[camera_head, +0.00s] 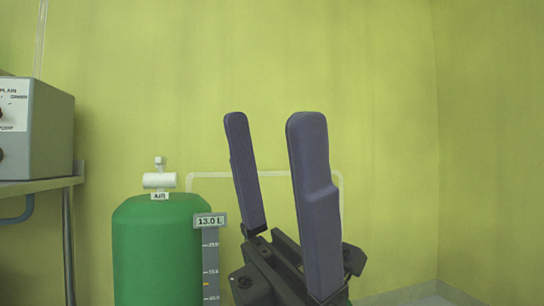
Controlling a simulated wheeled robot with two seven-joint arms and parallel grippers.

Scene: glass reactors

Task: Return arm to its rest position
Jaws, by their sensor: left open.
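My left gripper (252,124) stands in the lower middle of the head view with its two dark fingers pointing up. The fingers are spread apart with nothing between them, so it is open and empty. The rest of the left arm is mostly below the frame. My right gripper does not show.
A green tank (158,250) labelled AIR, with a white valve (160,180) on top, stands left of the gripper. A gauge marked 13.0 L (210,220) stands between them. A grey box (40,130) sits on a shelf (50,187) at left. The right side is clear.

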